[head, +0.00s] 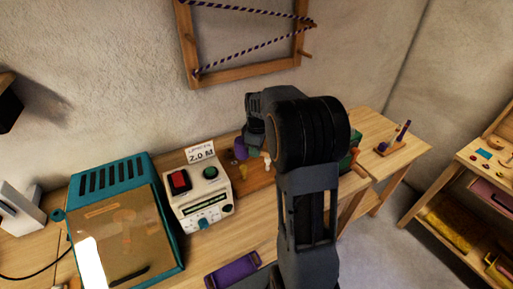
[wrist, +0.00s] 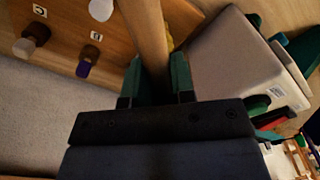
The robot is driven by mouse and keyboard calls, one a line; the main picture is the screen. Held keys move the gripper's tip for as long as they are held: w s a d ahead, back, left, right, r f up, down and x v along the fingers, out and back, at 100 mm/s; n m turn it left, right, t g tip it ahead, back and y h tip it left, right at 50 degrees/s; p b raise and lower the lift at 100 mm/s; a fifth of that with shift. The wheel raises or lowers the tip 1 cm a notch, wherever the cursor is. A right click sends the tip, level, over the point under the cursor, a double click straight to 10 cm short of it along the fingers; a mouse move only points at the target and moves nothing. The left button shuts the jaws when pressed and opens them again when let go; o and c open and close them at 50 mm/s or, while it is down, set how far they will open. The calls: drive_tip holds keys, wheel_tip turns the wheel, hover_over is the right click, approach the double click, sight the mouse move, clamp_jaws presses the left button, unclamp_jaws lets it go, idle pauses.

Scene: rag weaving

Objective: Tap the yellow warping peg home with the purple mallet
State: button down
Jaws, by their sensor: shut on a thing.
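My gripper (wrist: 155,80) is shut on a wooden handle (wrist: 148,32), with a green finger pad on each side of it. The handle runs up out of the wrist view, so its far end is out of sight there. In the head view a purple mallet head (head: 240,148) shows beside my gripper, above the peg board. The yellow peg (head: 241,172) stands on the board just below the purple head; a gap between them cannot be judged. In the wrist view a bit of yellow (wrist: 179,24) shows behind the handle. My arm hides part of the board.
The wooden board (wrist: 62,28) also bears a white peg (wrist: 101,9), a brown peg (wrist: 28,46) and a purple-tipped peg (wrist: 84,68). Left of it stand a white control box (head: 196,193) and a teal cabinet (head: 112,185). A purple tray (head: 232,270) lies in front.

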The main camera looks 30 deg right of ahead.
wheel_tip(320, 180, down, 7)
drive_tip(key=b, duration=0.5)
drive_tip(key=shift+f, duration=0.1)
idle(0.3)
wheel_tip(320, 180, up, 6)
drive_tip(key=p, duration=0.4)
drive_tip(key=shift+r+p, duration=0.2)
drive_tip(key=shift+p, duration=0.35)
drive_tip(key=shift+f, duration=0.1)
wheel_tip(320, 180, down, 7)
drive_tip(key=b, duration=0.4)
drive_tip(key=shift+b, duration=0.4)
drive_tip(key=shift+f, duration=0.1)
